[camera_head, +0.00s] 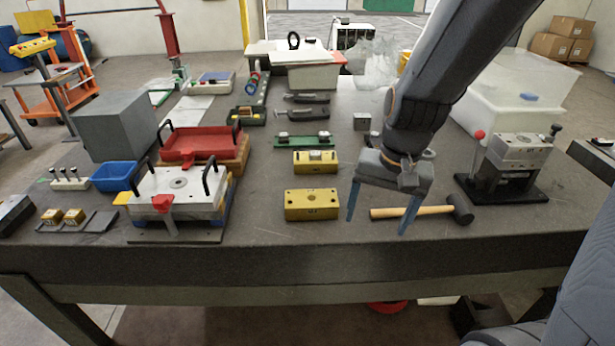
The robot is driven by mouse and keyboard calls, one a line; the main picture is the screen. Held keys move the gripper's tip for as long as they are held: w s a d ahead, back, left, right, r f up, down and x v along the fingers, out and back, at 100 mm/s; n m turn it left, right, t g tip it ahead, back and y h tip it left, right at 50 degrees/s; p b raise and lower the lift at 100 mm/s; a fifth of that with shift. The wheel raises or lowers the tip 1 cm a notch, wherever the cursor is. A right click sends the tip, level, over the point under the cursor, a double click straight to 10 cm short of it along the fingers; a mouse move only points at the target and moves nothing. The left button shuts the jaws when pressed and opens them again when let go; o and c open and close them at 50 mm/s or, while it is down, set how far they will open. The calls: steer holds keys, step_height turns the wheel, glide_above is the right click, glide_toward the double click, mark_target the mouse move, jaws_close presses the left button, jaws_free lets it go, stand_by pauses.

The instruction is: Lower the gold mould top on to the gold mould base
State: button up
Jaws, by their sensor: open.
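Two gold blocks lie in line in the middle of the table. The nearer one has a flat upper face with a centre hole and smaller holes, and looks like the gold mould top (312,206). The farther one carries silvery parts on its upper face and looks like the gold mould base (315,168). A gap of bare table separates them. My gripper (377,222) is open and empty, to the right of the nearer block, its blue-grey fingers pointing down. The fingers are near the hammer's handle; whether they touch it or the table I cannot tell.
A hammer (425,212) lies to the right. A black-based press (505,165) stands further right. A steel mould with black handles (178,195) and a red tray (200,143) stand left. A green-based piece (303,141) lies behind the gold blocks. The front edge before them is clear.

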mark_target(311, 196)
steer(key=w+a+m+y, duration=0.1)
steer(key=w+a+m, duration=0.2)
steer(key=w+m, duration=0.1)
steer(key=w+a+r+m+y+p, duration=0.1)
steer(key=w+a+m, duration=0.2)
steer(key=m, duration=0.2)
steer(key=w+a+r+m+g+y, duration=0.1)
steer(key=w+a+m, duration=0.2)
steer(key=w+m, duration=0.1)
steer(key=shift+w+a+m+y, duration=0.1)
steer(key=shift+w+m+y, duration=0.2)
steer(key=shift+w+a, duration=0.2)
steer(key=shift+a, duration=0.05)
steer(key=shift+p+x, duration=0.95)
steer(key=shift+x, duration=2.9)
steer(key=shift+w, duration=0.1)
steer(key=shift+c, duration=0.6)
steer(key=shift+r, duration=0.1)
steer(key=c, duration=1.7)
steer(key=shift+c, duration=0.2)
steer(key=shift+r+p, duration=0.25)
steer(key=shift+p, duration=0.05)
steer(key=shift+r+p, duration=1.2)
steer(key=shift+p, duration=0.1)
